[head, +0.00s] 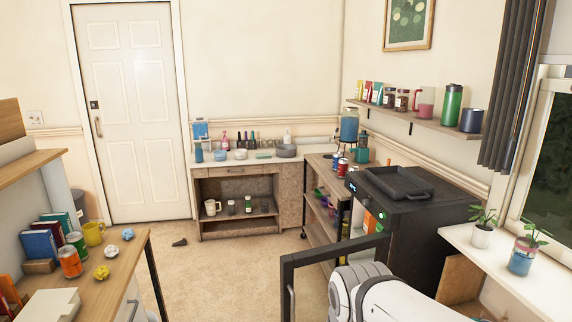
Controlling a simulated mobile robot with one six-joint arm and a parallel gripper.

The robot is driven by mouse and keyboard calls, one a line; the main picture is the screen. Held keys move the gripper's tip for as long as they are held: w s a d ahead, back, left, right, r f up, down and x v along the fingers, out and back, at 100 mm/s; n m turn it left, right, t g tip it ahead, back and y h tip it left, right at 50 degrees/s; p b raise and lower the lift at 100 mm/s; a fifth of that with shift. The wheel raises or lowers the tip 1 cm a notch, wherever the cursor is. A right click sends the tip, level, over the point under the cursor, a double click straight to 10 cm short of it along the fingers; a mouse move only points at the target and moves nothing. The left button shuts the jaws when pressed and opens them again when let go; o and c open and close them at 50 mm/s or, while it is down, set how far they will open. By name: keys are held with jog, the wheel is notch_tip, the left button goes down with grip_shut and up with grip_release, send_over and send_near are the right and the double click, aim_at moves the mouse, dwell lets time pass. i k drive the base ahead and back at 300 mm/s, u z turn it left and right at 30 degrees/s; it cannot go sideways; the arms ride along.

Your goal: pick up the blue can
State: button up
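No can that is plainly the blue can stands out. A dark blue cylinder (471,120) stands upright at the right end of the wall shelf, right of a green flask; I cannot tell if it is a can or a cup. A red can (342,167) stands on the side counter left of the stove, with small items close around it that are too small to tell apart. On the left desk stand an orange can (70,262) and a green can (78,243). My white arm shows at the bottom, right of centre; my gripper is not in view.
The black stove (405,215) stands at the right, with a dark open frame (335,250) before it, near my arm. The left desk (120,262) holds books, a yellow mug and crumpled balls. Potted plants stand on the right sill (520,285). Carpet (215,270) between is mostly clear.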

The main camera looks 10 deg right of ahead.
aim_at(336, 156)
jog(key=u, duration=0.45)
jog(key=i, duration=5.9)
jog(key=z, duration=2.2)
